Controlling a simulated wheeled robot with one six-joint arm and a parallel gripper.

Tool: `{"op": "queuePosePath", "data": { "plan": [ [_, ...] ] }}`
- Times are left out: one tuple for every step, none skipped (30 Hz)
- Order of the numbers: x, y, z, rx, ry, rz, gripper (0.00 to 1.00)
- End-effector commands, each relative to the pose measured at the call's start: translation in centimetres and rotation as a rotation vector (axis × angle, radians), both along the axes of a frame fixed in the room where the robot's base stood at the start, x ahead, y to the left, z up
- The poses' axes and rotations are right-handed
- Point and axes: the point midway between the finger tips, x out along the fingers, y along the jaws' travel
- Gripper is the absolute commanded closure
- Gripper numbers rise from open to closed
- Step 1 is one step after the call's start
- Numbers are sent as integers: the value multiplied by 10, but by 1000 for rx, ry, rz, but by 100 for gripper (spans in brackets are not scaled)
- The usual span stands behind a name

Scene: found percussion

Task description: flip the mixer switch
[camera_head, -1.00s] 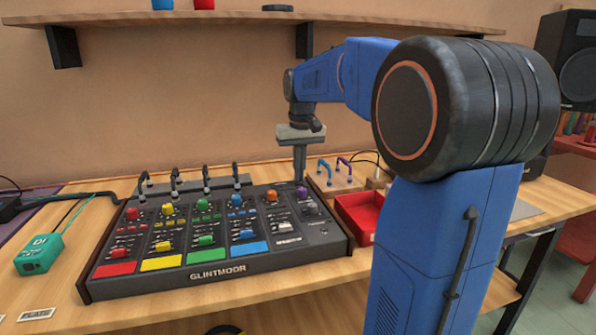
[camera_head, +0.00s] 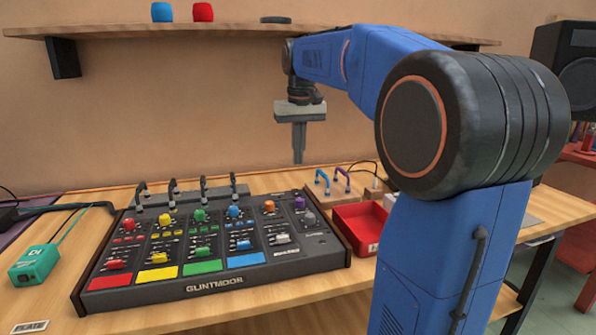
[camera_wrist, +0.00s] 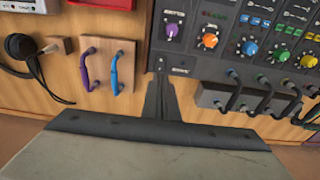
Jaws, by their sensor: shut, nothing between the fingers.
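The black mixer (camera_head: 215,284), marked GLINTMOOR, lies on the wooden bench with rows of coloured knobs and faders. My gripper (camera_head: 298,161) points down above the mixer's back right corner, clear of it. Its fingers are closed together and empty. In the wrist view the gripper (camera_wrist: 158,80) reaches toward the mixer's back edge (camera_wrist: 180,66), near a purple knob (camera_wrist: 172,30) and an orange knob (camera_wrist: 210,41). I cannot clearly make out which small part is the switch or how it is set; the fingertips may cover part of that edge.
Cables plug into a grey strip (camera_head: 191,195) behind the mixer. A board with blue and purple loops (camera_wrist: 103,66) and a red tray (camera_head: 360,240) stand to the right in the head view. A teal DI box (camera_head: 34,264) sits left. A shelf (camera_head: 200,29) hangs above.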

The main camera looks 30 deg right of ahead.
Motion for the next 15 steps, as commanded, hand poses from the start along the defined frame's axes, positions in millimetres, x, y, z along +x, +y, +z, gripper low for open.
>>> {"op": "queuePosePath", "data": {
  "plan": [
    [0, 0, 10, -1, -3, 0, 100],
    [-1, 0, 15, -1, -3, 0, 100],
    [-2, 0, 21, -1, -2, 0, 100],
    [-2, 1, 24, -1, -2, 0, 100],
    [-2, 1, 28, -1, -2, 0, 100],
    [-3, 1, 32, 0, -1, 0, 100],
    [-3, 1, 35, 0, -1, 0, 100],
    [-4, 1, 37, 0, -1, 0, 100],
    [-4, 1, 40, 0, -1, 0, 100],
    [-4, 1, 42, 0, -1, 0, 100],
    [-4, 1, 43, 0, -1, 0, 100],
    [-5, 1, 44, 0, 0, 0, 100],
    [-5, 1, 45, 0, 0, 0, 100],
    [-5, 1, 45, 0, 0, 0, 100],
    [-5, 1, 45, 0, 0, 0, 100]
  ]
}}
